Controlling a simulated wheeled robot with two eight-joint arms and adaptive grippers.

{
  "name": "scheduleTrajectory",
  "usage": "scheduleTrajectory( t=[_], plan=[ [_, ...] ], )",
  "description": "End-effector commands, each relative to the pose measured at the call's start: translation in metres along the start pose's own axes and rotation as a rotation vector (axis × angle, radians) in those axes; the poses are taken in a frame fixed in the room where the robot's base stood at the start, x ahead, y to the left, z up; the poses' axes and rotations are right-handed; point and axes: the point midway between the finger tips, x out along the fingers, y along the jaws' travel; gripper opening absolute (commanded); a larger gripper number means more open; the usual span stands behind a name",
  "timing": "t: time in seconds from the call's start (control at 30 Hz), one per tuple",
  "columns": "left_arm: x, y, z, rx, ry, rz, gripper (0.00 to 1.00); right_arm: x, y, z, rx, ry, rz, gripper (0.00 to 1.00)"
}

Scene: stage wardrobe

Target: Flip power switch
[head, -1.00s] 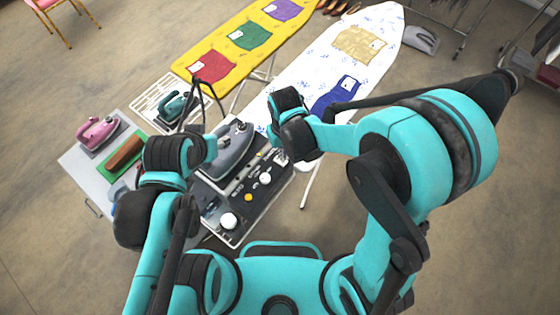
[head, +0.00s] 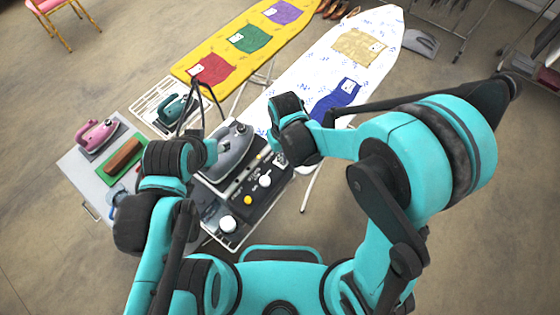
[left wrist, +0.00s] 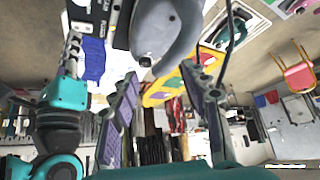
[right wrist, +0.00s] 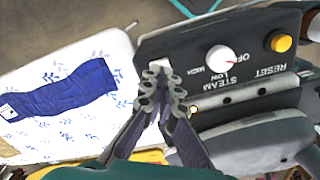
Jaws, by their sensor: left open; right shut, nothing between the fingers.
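The dark control panel (head: 238,207) of the steam station carries knobs and a yellow button. In the right wrist view, the panel (right wrist: 205,55) shows STEAM and RESET labels. A small pale piece (right wrist: 166,66), likely the power switch, is partly hidden behind my right fingertips. My right gripper (right wrist: 165,86) is shut and empty, its tips over or against that piece; contact is unclear. In the head view, my right gripper (head: 279,157) is at the panel's far right end. My left gripper (left wrist: 163,90) is open and empty near the grey iron (left wrist: 163,28), also in the head view (head: 228,150).
A white ironing board (head: 382,22) and a yellow one (head: 190,65) stand behind the station. A teal iron (head: 176,106) sits on a white rack. At left, a table (head: 80,165) holds a pink iron (head: 97,134) and a brown block (head: 122,156). A cable rises beside my left gripper.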

Motion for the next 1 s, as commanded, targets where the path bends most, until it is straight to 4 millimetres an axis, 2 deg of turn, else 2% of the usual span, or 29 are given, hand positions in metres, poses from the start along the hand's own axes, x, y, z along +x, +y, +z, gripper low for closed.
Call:
scheduleTrajectory(
  t=[1.0],
  plan=[
    [0.0058,0.0,0.0042,0.0,0.0,0.0,0.47,0.0075,0.0,0.0,0.0,0.0,0.0,0.0]
  ],
)
